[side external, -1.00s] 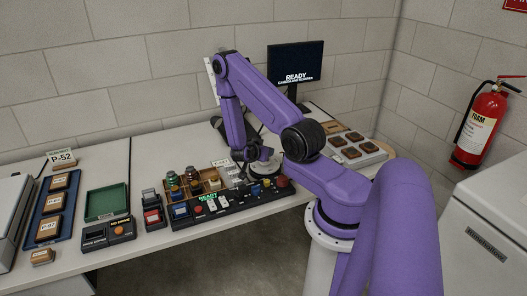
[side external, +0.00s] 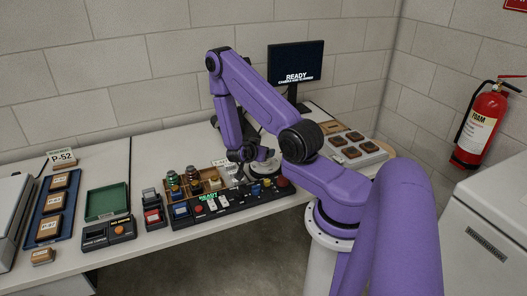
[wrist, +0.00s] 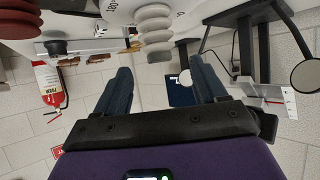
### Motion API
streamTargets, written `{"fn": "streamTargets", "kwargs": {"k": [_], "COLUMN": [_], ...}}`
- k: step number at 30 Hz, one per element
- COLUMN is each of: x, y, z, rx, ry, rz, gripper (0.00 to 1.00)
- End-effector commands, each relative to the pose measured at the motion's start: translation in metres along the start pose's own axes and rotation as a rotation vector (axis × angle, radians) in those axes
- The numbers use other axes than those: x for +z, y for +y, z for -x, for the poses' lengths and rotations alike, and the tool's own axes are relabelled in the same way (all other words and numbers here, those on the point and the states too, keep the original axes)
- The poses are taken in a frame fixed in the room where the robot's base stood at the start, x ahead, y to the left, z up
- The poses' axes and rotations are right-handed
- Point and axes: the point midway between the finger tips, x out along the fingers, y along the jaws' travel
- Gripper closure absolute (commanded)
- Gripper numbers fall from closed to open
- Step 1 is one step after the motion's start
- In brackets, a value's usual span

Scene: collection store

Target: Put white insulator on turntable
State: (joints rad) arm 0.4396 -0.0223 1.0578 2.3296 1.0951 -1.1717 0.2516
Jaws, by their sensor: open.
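In the wrist view, which is upside down, a white ribbed insulator (wrist: 155,30) shows at the top centre, just beyond and between my fingertips, with clear space on both sides. My gripper (wrist: 163,76) is open and empty, its two dark fingers spread wide. In the side view my gripper (side external: 243,154) is low over the back of the bench equipment. The turntable seems to be the pale round piece (side external: 265,166) just right of it, partly hidden by my arm. The insulator cannot be made out clearly in the side view.
A wooden divided box (side external: 196,187) with coloured insulators stands left of my gripper. A black control panel (side external: 232,204) runs along the front. A monitor (side external: 296,66) stands behind, and a grey tray of brown blocks (side external: 361,152) lies to the right. A green tray (side external: 106,201) sits farther left.

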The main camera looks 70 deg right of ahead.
Motion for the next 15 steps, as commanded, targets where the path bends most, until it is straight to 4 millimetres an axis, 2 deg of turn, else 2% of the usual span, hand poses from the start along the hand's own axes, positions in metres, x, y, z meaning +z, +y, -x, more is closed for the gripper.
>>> {"fn": "streamTargets", "kwargs": {"k": [3,9,15], "x": [0.000,0.000,0.000], "y": [-0.002,-0.001,-0.001], "z": [0.027,0.065,0.087], "rx": [-0.006,-0.005,-0.003], "ry": [0.000,0.000,-0.001], "rz": [0.002,0.001,0.000], "gripper": [0.29,0.29,0.29]}}
